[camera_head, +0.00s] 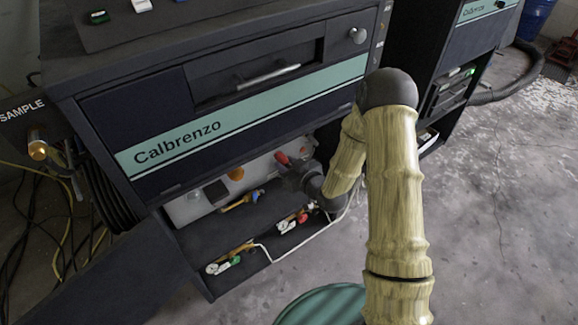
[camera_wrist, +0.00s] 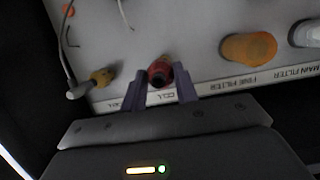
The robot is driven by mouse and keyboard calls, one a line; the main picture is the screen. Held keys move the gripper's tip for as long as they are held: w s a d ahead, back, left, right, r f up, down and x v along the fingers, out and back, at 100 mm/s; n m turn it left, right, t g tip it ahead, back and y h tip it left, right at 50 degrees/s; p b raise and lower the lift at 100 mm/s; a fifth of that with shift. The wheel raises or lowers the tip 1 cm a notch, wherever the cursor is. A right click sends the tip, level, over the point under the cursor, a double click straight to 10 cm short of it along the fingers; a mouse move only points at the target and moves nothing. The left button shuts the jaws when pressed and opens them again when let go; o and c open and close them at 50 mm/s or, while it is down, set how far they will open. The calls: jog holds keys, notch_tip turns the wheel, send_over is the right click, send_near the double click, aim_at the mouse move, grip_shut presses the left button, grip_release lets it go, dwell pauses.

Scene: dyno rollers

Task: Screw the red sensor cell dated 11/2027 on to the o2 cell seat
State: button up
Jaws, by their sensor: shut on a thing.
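A red cell (camera_wrist: 160,72) sits between the two purple fingers of my gripper (camera_wrist: 161,78) in the wrist view, and the fingers are shut on it. Its far end faces the pale panel (camera_wrist: 200,30). I cannot tell whether it touches the panel, and the seat behind it is hidden. No date is readable on it. In the head view the red cell (camera_head: 282,157) shows at the tip of my dark gripper (camera_head: 290,168), in front of the panel inside the open lower bay of the Calbrenzo cabinet.
The panel also carries an orange fine filter (camera_wrist: 248,48), a white main filter (camera_wrist: 306,34) and a yellow fitting with a grey cable (camera_wrist: 102,77). Below, a dark drawer (camera_head: 262,232) holds gauges with brass and coloured parts. A green round drum (camera_head: 320,305) stands in front.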

aim_at(278, 153)
jog(key=shift+w+a, duration=0.75)
jog(key=shift+w, duration=0.35)
jog(key=shift+w+a, duration=0.7)
jog(key=shift+w, duration=0.35)
jog(key=shift+w+a+b, duration=0.3)
jog(key=shift+w+a, duration=0.1)
jog(key=shift+w, duration=0.2)
dwell(1.2)
jog(key=shift+r, duration=0.1)
